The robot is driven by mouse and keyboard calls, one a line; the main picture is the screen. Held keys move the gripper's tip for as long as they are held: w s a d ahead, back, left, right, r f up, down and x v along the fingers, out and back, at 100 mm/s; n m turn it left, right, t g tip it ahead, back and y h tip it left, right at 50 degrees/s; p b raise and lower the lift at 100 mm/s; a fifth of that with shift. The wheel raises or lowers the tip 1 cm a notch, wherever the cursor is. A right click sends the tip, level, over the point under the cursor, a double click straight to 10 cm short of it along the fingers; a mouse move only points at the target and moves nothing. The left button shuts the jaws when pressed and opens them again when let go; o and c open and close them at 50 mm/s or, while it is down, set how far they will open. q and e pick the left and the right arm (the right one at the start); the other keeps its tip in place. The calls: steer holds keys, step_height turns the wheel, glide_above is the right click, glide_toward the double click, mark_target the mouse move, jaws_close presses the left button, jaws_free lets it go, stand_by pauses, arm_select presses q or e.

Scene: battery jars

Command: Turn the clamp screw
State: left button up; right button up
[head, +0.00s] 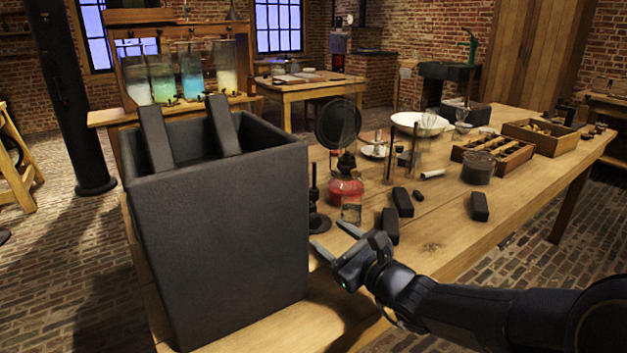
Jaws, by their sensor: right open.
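No clamp screw can be made out clearly. A small black upright fitting on a round base (316,222) stands just right of the big dark jar (225,235); I cannot tell whether it carries the clamp screw. The jar is square and open-topped, with two dark slabs (155,140) sticking up out of it. My right gripper (332,237) is open and empty, its fingers pointing left toward the jar's lower right side and the black fitting's base. It is apart from the fitting. My left gripper is out of view.
On the wooden table (530,190) stand a red lamp (346,188), a glass (351,212), dark blocks (390,226), a white bowl (420,123) and wooden trays (493,153). The right front of the table is mostly clear.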

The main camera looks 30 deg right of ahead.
mark_target(316, 224)
steer(key=shift+d+r+m, duration=0.1)
steer(key=shift+d+m, duration=0.05)
steer(key=shift+m, duration=0.35)
steer(key=shift+w+h, duration=0.2)
steer(key=shift+h, duration=0.1)
steer(key=w, duration=0.2)
steer(key=w+b, duration=0.1)
steer(key=w, duration=0.4)
steer(key=shift+a, duration=0.3)
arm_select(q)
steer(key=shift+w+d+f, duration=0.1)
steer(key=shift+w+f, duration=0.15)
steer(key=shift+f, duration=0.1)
arm_select(e)
steer(key=shift+c, duration=0.3)
steer(key=c, duration=0.9)
steer(key=shift+f+n+b, duration=0.3)
steer(key=shift+n+b, duration=0.1)
steer(key=shift+b, duration=1.1)
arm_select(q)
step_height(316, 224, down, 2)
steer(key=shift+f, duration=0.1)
arm_select(e)
steer(key=shift+r+n, duration=0.2)
steer(key=shift+n, duration=0.1)
